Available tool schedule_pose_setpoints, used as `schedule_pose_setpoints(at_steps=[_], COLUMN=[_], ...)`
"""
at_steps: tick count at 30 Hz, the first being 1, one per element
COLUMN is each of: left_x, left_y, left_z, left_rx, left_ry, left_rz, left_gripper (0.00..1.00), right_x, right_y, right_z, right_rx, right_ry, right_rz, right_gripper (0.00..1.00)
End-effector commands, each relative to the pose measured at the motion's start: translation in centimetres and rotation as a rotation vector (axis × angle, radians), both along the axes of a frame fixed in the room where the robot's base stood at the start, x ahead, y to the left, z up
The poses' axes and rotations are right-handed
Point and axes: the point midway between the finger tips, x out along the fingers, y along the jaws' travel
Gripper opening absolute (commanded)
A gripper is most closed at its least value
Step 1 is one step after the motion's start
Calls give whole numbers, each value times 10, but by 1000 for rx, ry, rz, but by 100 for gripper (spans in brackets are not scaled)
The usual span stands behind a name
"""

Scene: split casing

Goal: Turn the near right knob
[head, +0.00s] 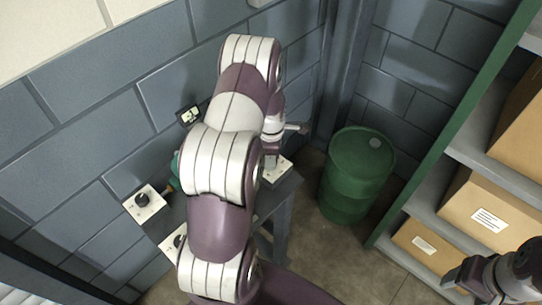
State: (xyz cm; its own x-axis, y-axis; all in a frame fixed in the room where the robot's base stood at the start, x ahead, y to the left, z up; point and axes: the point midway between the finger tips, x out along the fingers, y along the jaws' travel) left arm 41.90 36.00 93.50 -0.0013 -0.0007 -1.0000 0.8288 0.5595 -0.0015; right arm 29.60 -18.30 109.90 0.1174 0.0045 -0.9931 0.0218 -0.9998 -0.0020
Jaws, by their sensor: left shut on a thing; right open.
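A white plate (277,172) sits at the right end of the grey bench. My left gripper (271,160) points down over it and is shut on the near right knob, which the gripper hides. A second white plate (155,208) with a black knob (142,200) is at the bench's left end. A third plate (172,244) at the front left is partly covered by my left arm. A green part (174,172) shows behind the arm, mostly hidden. My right gripper (463,281) is open and empty at the lower right, far from the bench.
A small dark-framed panel (188,116) is on the block wall behind the bench. A green drum (356,177) stands on the floor right of the bench. A shelf rack (455,135) with cardboard boxes (492,212) fills the right side, close to my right gripper.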

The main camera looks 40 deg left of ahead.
Motion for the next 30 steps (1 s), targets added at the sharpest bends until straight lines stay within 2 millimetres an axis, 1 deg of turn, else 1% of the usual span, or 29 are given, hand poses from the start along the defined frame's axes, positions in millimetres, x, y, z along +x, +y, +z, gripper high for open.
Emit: schedule_pose_setpoints(at_steps=[1,15,16,17,18,26,28,30], left_x=[5,5,5,4,4,2,2,2], left_y=[2,2,2,2,2,1,1,1], left_z=[4,4,4,4,4,2,6,17], left_rx=[7,6,7,6,6,3,3,4], left_ry=[-14,-14,-14,-13,-12,-6,-6,-8], left_rz=[6,18,18,18,18,17,17,17], left_gripper=[10,9,50,59,66,66,66,66], right_x=[0,0,0,0,0,0,0,0], right_y=[0,0,0,0,0,0,0,0], right_z=[1,1,1,1,1,0,-2,-5], right_rx=[0,0,0,0,0,0,0,0], right_ry=[0,0,0,0,0,0,0,0], right_rz=[0,0,0,0,0,0,0,0], right_gripper=[66,66,66,66,66,66,66,66])
